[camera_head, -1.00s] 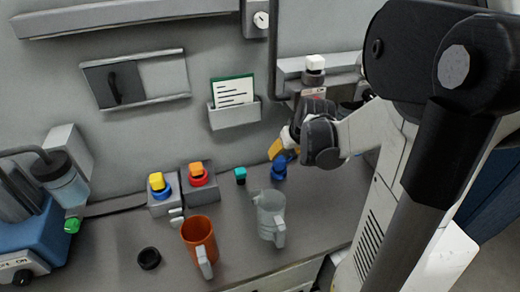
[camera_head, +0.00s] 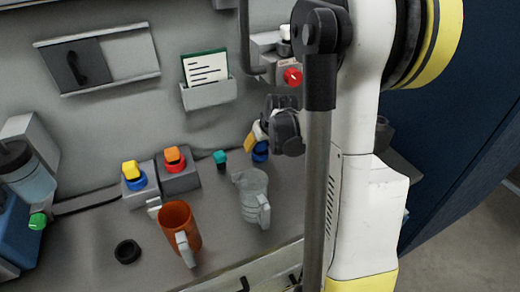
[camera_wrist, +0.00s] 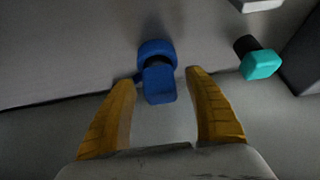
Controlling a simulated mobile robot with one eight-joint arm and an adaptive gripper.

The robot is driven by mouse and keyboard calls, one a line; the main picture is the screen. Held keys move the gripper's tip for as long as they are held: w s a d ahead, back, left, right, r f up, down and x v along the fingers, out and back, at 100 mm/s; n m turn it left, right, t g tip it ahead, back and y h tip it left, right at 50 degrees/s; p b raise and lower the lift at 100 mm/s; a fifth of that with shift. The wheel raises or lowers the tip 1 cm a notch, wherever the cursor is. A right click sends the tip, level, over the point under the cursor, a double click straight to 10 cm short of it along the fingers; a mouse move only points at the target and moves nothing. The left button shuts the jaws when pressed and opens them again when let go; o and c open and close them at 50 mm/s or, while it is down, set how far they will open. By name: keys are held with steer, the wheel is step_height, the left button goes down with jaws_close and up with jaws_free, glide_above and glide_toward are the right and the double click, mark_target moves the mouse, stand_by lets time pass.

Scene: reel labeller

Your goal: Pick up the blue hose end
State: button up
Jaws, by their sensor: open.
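The blue hose end (camera_wrist: 158,78) stands on the bench against the back wall. In the wrist view it lies between and just beyond my two yellow fingers. In the head view a small part of the blue hose end (camera_head: 261,151) shows just below my fingers. My gripper (camera_wrist: 162,80) is open, with nothing between its fingers. In the head view my gripper (camera_head: 250,139) is at the back of the bench, and one yellow finger shows to the left of the dark wrist.
A teal-capped piece (camera_wrist: 260,64) stands just right of the hose end in the wrist view. In the head view a clear jug (camera_head: 253,198) and an orange mug (camera_head: 178,228) stand in front. Boxes with orange (camera_head: 175,155) and yellow (camera_head: 131,171) knobs are left.

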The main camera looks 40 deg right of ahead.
steer(key=shift+r, duration=0.1)
steer(key=c, duration=1.3)
steer(key=shift+c, duration=0.2)
